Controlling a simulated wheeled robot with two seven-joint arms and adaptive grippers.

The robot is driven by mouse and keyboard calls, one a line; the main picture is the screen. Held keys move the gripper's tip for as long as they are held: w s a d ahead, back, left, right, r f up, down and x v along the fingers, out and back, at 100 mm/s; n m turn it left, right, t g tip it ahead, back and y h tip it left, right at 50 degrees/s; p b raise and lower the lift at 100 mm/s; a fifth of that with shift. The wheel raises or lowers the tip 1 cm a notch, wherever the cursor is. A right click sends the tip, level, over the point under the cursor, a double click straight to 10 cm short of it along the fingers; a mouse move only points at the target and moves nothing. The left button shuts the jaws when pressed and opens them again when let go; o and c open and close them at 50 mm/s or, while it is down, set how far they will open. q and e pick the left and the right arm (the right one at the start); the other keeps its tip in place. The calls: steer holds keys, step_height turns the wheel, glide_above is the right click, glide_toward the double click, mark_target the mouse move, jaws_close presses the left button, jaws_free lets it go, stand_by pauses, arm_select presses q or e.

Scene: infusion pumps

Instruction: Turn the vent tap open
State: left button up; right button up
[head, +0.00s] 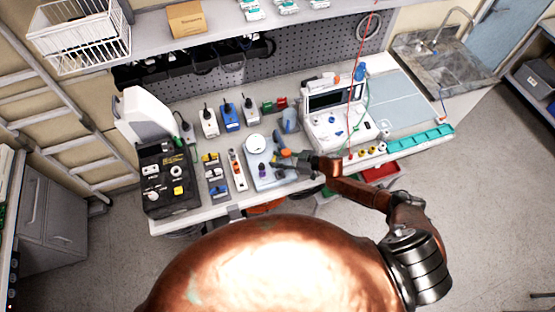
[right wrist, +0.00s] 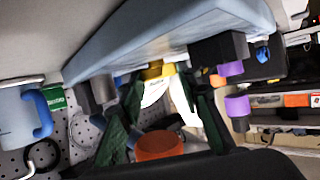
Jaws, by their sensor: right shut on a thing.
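A pale blue-grey panel (head: 258,147) with a white round dial (head: 255,143) lies on the bench, and its underside and edge (right wrist: 165,35) fill the top of the right wrist view. My right gripper (head: 279,161) is at the panel's right side. In the right wrist view its dark green fingers (right wrist: 160,85) close around a yellow part (right wrist: 158,71) at the panel's edge, which looks like the vent tap. The fingers hide some of it, and its turn angle is unclear. An orange round part (right wrist: 158,146) shows between the fingers. My left gripper is not in view.
Purple-ended fittings (right wrist: 237,105) sit close beside the fingers. A blue-handled jug (right wrist: 20,118) stands nearby. A white machine (head: 335,112) with a screen is right of my gripper, and small pumps (head: 230,117) stand to the left. A perforated back panel (head: 315,60) rises behind.

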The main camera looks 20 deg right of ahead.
steer(key=o, duration=0.9)
steer(key=shift+d, duration=0.1)
steer(key=v, duration=1.2)
